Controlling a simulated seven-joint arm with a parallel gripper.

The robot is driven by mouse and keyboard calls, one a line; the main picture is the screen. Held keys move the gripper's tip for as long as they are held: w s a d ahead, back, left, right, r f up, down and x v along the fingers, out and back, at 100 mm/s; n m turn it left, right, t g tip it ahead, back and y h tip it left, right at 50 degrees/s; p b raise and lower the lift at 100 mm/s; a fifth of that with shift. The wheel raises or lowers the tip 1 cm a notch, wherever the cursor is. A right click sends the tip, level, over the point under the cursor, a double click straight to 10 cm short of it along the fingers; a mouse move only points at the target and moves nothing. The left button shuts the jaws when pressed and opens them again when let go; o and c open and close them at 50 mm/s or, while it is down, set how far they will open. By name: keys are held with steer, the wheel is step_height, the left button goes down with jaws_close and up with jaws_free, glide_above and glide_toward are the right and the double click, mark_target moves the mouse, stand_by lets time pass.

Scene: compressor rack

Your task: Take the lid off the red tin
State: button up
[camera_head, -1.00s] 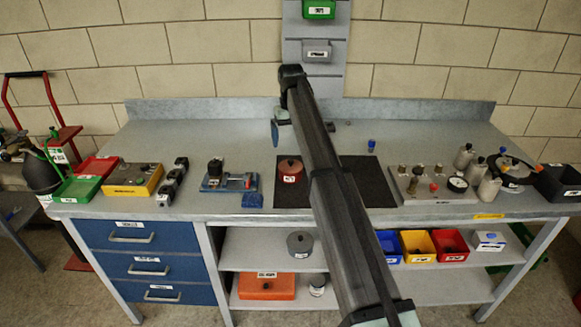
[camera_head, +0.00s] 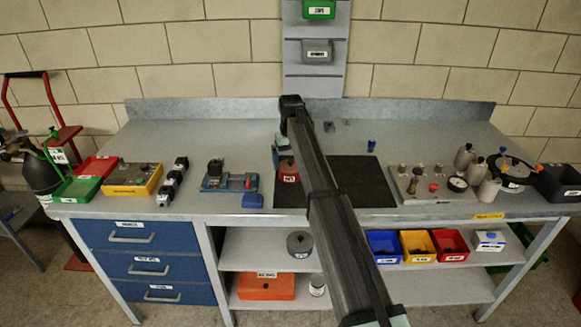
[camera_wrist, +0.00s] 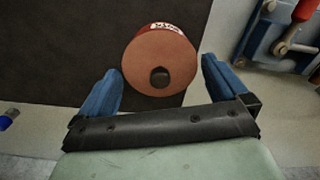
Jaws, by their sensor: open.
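The red tin (camera_head: 289,175) stands upright on the black mat (camera_head: 345,185), near the mat's left edge, with a white label on its front. In the wrist view its round reddish lid (camera_wrist: 160,62) shows from above, with a dark knob (camera_wrist: 159,76) on it. My gripper (camera_wrist: 160,88) is open, its two blue fingers on either side of the lid's near part and apart from it. In the head view my gripper (camera_head: 281,152) is at the back of the tin, partly hidden by my arm. I cannot tell its exact height above the lid.
A blue clamp-like fixture (camera_head: 230,182) and a small blue block (camera_head: 252,201) are left of the tin. A panel with knobs and a gauge (camera_head: 432,186) stands to the right. A small blue item (camera_head: 371,146) lies behind the mat. The mat's right part is clear.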

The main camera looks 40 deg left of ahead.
steer(key=c, duration=0.8)
steer(key=shift+o, duration=0.2)
steer(key=shift+r, duration=0.1)
steer(key=shift+r, duration=0.35)
steer(key=r, duration=0.8)
steer(key=shift+s+d+r, duration=0.15)
steer(key=shift+s+d, duration=0.1)
steer(key=shift+d, duration=0.05)
steer(key=n, duration=0.1)
glide_above(296, 199)
step_height(296, 199, down, 3)
steer(key=shift+d+f, duration=0.1)
steer(key=shift+f, duration=4.9)
